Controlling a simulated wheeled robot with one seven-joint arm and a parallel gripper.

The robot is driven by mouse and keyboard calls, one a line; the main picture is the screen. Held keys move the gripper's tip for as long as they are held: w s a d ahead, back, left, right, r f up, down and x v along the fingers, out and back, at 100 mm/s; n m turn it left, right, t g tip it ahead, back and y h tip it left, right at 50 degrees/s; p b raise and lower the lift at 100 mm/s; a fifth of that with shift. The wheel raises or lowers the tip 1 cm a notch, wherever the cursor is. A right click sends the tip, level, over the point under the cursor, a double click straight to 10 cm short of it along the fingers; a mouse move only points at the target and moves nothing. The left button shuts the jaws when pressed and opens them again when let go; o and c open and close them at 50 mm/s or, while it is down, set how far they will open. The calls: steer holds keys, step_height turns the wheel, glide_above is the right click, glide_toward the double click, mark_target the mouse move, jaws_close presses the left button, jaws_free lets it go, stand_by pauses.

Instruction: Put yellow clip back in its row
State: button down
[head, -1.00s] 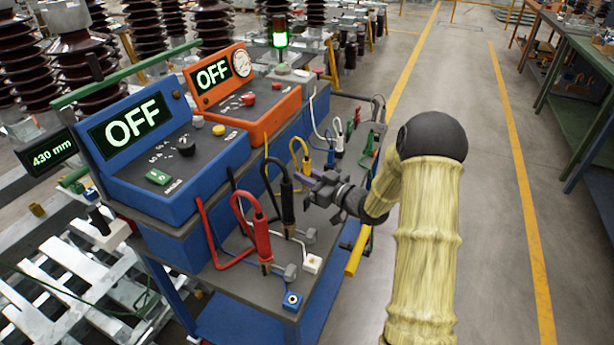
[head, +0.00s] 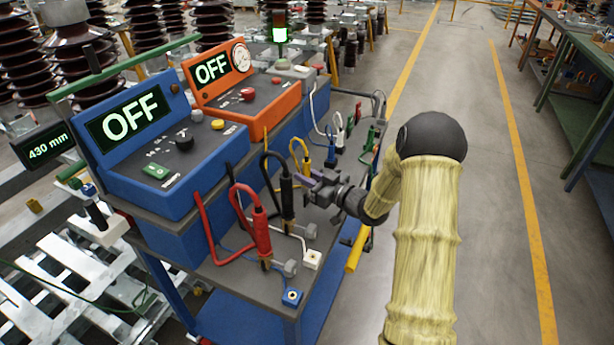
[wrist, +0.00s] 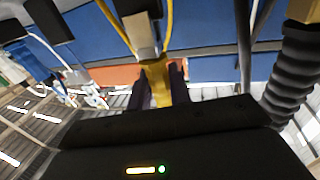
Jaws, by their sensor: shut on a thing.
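My gripper (head: 318,188) is shut on the yellow clip (wrist: 155,80), which stands between the two fingers in the wrist view. In the head view, the clip's yellow cable loop (head: 298,146) rises just behind the fingers, and the clip's lower part is hard to make out there. The gripper is over the right side of the cart's grey shelf, just right of the black clip (head: 287,196). The red clip (head: 262,232) stands nearer, and a white clip (head: 339,126) and a green clip (head: 370,140) stand farther back. Whether the yellow clip touches the shelf cannot be told.
The blue instrument box (head: 180,160) and the orange instrument box (head: 250,105) both read OFF, left of the clips. Cables loop closely around the gripper. A white block (head: 312,260) and a blue socket block (head: 292,297) are on the near shelf. The floor at right is clear.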

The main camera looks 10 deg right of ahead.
steer(key=shift+f, duration=0.2)
steer(key=c, duration=1.2)
jaws_free()
steer(key=v, duration=1.7)
steer(key=shift+s+b, duration=0.15)
steer(key=shift+b, duration=0.25)
steer(key=shift+d, duration=0.15)
